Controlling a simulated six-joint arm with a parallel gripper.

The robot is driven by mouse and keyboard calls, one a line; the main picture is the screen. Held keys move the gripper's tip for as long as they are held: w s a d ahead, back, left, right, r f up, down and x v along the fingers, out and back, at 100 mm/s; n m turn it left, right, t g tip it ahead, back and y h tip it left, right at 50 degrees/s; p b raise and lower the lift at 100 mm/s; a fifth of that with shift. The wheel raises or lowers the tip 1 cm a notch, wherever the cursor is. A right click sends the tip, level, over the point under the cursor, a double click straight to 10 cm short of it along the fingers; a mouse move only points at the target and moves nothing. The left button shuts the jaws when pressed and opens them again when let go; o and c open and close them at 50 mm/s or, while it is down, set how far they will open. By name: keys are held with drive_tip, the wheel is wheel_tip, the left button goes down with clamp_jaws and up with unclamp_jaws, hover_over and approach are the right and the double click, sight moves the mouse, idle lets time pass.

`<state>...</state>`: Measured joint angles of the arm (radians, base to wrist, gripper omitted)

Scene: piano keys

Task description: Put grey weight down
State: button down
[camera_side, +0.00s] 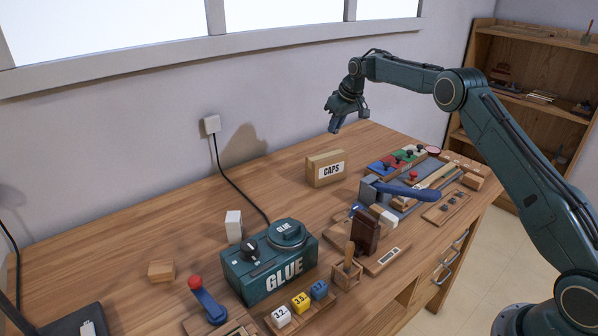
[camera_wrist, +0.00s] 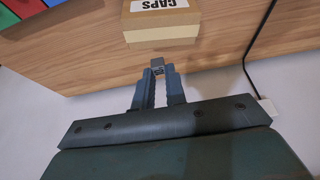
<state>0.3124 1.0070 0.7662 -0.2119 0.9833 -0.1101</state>
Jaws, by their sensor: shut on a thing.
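My gripper (camera_side: 336,124) is raised above the back of the wooden table, up and a little right of the CAPS box in the side view. In the wrist view its two blue-grey fingers (camera_wrist: 158,74) are closed around a small grey block, the grey weight (camera_wrist: 157,63), at their tips. In the side view the weight is too small to tell apart from the fingertips. The weight appears clear of the table.
The CAPS box (camera_side: 325,168) stands on the table (camera_side: 150,235) and also shows in the wrist view (camera_wrist: 160,37). A green GLUE box (camera_side: 268,262) stands front left. Coloured trays (camera_side: 397,160) and tools crowd the right. Bare wood lies left of the CAPS box.

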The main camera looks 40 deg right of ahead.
sight(331, 155)
drive_tip(key=shift+f, duration=4)
drive_tip(key=shift+f, duration=0.15)
drive_tip(key=c, duration=1.4)
unclamp_jaws()
drive_tip(key=shift+c, duration=0.2)
drive_tip(key=v, duration=1.2)
drive_tip(key=shift+s, duration=0.1)
